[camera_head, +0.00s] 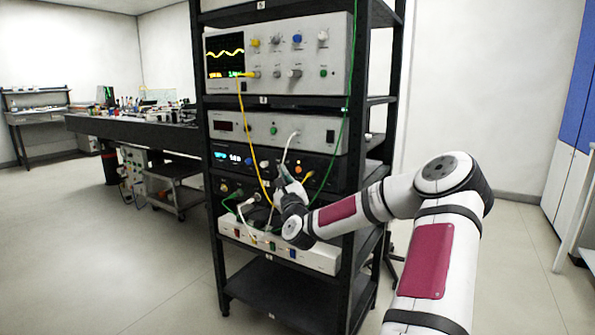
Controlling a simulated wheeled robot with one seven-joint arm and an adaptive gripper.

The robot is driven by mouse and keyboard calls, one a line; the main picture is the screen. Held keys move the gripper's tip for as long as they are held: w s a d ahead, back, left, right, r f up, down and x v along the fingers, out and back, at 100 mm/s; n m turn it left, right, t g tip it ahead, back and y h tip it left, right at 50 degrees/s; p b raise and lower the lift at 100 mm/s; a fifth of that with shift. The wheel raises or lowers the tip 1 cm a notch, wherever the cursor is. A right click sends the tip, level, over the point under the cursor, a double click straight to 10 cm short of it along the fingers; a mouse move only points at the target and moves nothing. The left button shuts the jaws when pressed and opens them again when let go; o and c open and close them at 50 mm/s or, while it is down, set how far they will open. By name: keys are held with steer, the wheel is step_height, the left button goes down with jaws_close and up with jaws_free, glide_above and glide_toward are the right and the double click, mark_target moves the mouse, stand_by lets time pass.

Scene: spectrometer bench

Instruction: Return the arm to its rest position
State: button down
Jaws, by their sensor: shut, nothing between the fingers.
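My arm (436,258) is white with dark red panels and black bands. It reaches from the lower right toward a black instrument rack (371,165). My gripper (289,185) is at the arm's far end, in front of the rack's middle shelves. It is small and partly merged with the cables and dark panels behind it. It is shut, and I see nothing held in it. I cannot tell whether it touches the cables or panels.
The rack holds an oscilloscope (310,78), a grey unit (262,122), a black unit with a blue display (236,158) and a white power strip (318,258). Yellow (249,130), green and white cables hang in front. A cluttered dark bench (130,128) stands back left. Floor is clear at left.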

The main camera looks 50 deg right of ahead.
steer(key=shift+a, duration=0.75)
